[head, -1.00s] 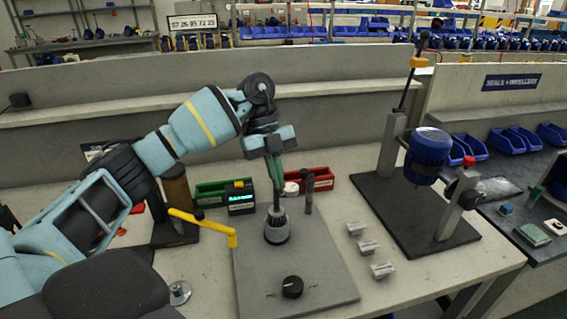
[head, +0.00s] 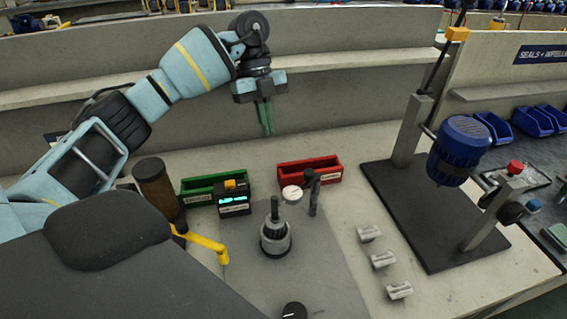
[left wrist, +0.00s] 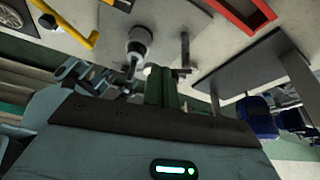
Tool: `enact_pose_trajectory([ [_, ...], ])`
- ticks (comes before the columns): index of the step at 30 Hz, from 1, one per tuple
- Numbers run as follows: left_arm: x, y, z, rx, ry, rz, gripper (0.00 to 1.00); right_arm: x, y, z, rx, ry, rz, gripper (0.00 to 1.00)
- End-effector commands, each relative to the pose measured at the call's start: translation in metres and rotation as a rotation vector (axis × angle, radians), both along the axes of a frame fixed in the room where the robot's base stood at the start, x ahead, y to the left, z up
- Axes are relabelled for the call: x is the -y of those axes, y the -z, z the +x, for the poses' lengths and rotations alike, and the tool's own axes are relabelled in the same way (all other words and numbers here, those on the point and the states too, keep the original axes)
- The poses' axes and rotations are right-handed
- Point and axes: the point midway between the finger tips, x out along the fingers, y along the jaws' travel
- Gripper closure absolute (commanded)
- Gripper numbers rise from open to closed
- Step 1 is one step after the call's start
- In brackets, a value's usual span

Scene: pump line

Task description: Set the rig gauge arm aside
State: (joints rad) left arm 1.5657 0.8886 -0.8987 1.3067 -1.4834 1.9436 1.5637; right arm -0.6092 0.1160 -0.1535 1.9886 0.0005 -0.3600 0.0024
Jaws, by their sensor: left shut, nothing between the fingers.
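The gauge arm is a dark upright post (head: 314,196) on the grey rig plate (head: 315,270), with a round white gauge face (head: 292,193) to its left. The face lies behind and right of the dark pump spindle (head: 275,235), apart from its shaft in the head view. My left gripper (head: 266,120) is up in the air above and behind the spindle, its green fingers closed together and empty. In the left wrist view the fingers (left wrist: 164,88) show close together, with the spindle (left wrist: 138,42) beyond them. My right gripper is out of view.
A green bin (head: 197,190), a small display box (head: 234,200) and a red bin (head: 310,172) stand behind the plate. A yellow handle (head: 205,243) is at left. Several small metal blocks (head: 383,260) lie at right, before a blue motor stand (head: 459,150).

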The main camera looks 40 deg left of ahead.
Motion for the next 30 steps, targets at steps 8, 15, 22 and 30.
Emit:
enact_pose_trajectory([
  [8, 0.000, 0.000, 0.000, 0.000, -0.001, 0.001, 1.00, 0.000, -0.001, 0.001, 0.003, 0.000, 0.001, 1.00],
  [15, 0.001, 0.003, -0.001, -0.001, -0.001, 0.001, 1.00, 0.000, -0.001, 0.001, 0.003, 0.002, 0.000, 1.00],
  [22, 0.010, 0.028, -0.006, -0.003, 0.000, 0.001, 1.00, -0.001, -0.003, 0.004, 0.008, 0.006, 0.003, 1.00],
  [30, 0.027, 0.075, -0.014, -0.004, 0.001, 0.002, 1.00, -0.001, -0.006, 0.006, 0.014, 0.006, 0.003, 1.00],
])
